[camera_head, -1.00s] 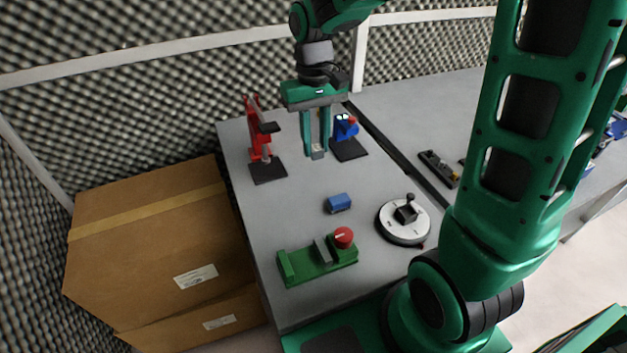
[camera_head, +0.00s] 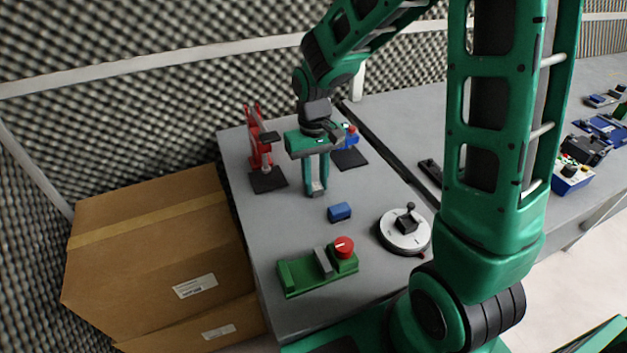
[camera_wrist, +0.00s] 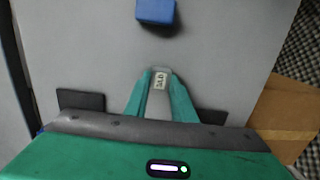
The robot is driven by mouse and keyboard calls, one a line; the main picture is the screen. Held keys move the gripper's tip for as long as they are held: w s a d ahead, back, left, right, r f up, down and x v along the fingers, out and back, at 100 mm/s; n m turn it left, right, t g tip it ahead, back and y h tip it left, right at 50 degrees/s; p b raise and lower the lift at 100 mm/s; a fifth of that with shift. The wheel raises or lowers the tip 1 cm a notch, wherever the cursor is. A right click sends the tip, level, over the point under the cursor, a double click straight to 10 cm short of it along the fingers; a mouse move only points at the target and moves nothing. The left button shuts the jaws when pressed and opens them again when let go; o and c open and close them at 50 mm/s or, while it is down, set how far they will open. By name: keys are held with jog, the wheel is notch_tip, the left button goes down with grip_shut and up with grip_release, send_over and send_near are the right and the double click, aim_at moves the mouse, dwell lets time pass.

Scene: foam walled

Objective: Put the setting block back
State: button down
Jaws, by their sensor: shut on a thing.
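My gripper (camera_head: 316,191) is shut on a small grey block, taken to be the setting block (camera_head: 317,186), and holds it over the grey table, behind the blue block. In the wrist view the setting block (camera_wrist: 159,82) shows between the fingertips, with a pale label bearing dark marks on its end. The blue block (camera_head: 340,212) stands on the table, apart from the gripper and nearer to the head camera; it also shows at the top of the wrist view (camera_wrist: 156,11). Whether the held block touches the table I cannot tell.
A green fixture with a red knob (camera_head: 318,272) sits at the near edge. A round white dial (camera_head: 404,231) with a black handle is to its right. A red stand (camera_head: 259,150) and a blue device (camera_head: 349,140) are behind. Cardboard boxes (camera_head: 160,250) stand left of the table.

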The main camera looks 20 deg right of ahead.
jog(key=shift+f, duration=0.1)
jog(key=c, duration=1.5)
grip_release()
jog(key=r, duration=0.8)
jog(key=w+r, duration=0.1)
jog(key=r, duration=0.3)
jog(key=shift+r, duration=0.1)
jog(key=s+d+m, duration=0.2)
jog(key=s+d, duration=0.3)
jog(key=s, duration=0.3)
jog(key=s+d+m, duration=0.2)
jog(key=s+d, duration=0.4)
jog(key=s, duration=0.2)
jog(key=s+d+m, duration=0.2)
jog(key=s+d, duration=0.4)
jog(key=s, duration=0.3)
jog(key=shift+d+f+t, duration=0.15)
jog(key=shift+f+t, duration=0.2)
jog(key=shift+t, duration=0.05)
jog(key=shift+w, duration=0.1)
